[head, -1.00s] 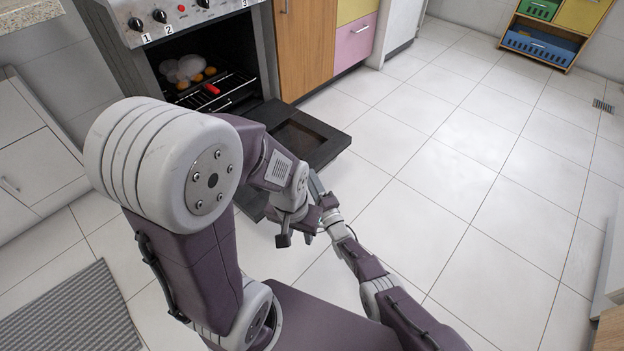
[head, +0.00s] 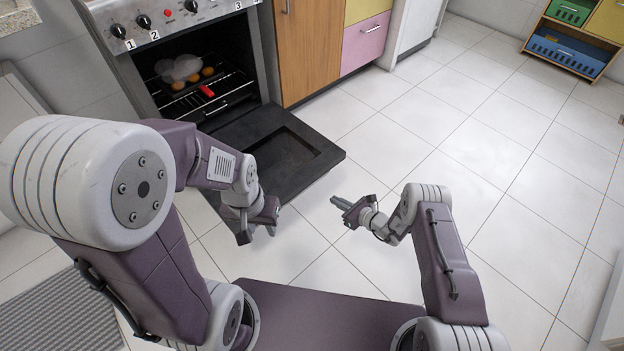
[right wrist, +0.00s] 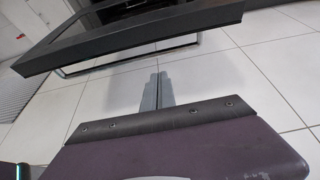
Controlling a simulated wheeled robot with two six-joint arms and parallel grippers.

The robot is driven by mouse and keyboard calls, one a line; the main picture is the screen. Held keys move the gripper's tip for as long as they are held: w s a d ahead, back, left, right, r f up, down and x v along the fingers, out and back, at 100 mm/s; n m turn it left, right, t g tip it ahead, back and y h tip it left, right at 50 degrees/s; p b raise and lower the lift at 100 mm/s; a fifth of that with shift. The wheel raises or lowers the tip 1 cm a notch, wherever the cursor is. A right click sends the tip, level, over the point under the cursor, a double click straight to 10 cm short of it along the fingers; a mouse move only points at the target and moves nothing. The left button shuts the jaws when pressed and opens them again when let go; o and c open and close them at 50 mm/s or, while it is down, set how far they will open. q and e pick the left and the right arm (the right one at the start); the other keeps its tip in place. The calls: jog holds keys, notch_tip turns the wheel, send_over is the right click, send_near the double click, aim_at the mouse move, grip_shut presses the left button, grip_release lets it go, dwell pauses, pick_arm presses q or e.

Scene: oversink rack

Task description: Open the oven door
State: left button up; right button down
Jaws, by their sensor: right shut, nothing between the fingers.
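The oven (head: 110,75) stands at the upper left in the head view. Its dark door (head: 318,145) is folded down and lies flat and low in front of the open cavity. The door also shows across the top of the right wrist view (right wrist: 130,32). My right gripper (head: 336,200) is shut and empty, to the right of the door's front corner and apart from it. Its closed fingers show in the right wrist view (right wrist: 155,90). My left gripper (head: 258,222) is near the door's front edge; its fingers are not clear enough to tell open or shut.
Inside the oven are a rack (head: 222,94), a red item (head: 207,91) and several round pale and orange items. Wooden and coloured cabinets (head: 308,45) stand to the right of the oven. A grey mat (head: 60,322) lies at the lower left. The tiled floor (head: 470,130) on the right is clear.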

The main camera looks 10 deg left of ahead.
jog(key=f+b+x, duration=0.1)
jog(key=b+x, duration=0.7)
jog(key=x, duration=0.2)
jog(key=shift+w+r, duration=0.15)
jog(key=shift+r, duration=2.45)
jog(key=shift+r, duration=0.1)
notch_tip(320, 180, up, 14)
jog(key=w+a+p, duration=0.1)
jog(key=a+p, duration=0.1)
jog(key=p, duration=0.8)
jog(key=shift+w+g+h, duration=0.3)
jog(key=shift+h, duration=0.1)
